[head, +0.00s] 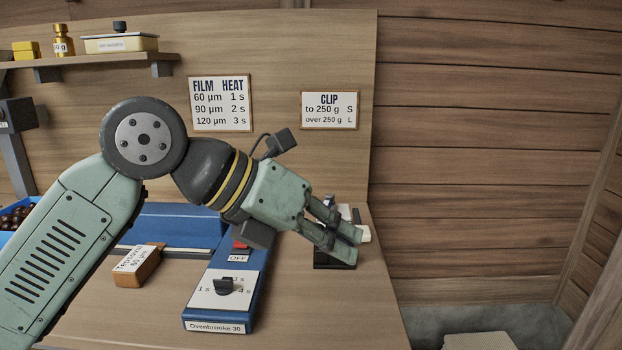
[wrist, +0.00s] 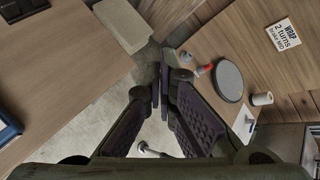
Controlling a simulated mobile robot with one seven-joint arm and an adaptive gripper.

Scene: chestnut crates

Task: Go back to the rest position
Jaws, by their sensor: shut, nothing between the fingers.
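My gripper (head: 350,240) is at the end of my arm in the head view, held above the right part of the wooden bench (head: 375,320), pointing right and slightly down. Its fingers are together with nothing between them. In the wrist view my gripper (wrist: 160,82) shows its two dark ridged fingers meeting at the tips, with the floor behind them. In the head view the fingers partly hide a small dark-based item (head: 335,264) with white parts.
A blue sealer (head: 218,326) labelled Ovenbrooke 30, a labelled brown block (head: 137,264) and chestnuts (head: 14,216) are on the bench. A shelf (head: 100,61) hangs above. The wrist view shows another wooden surface with a grey disc (wrist: 228,80) and white roll (wrist: 262,99).

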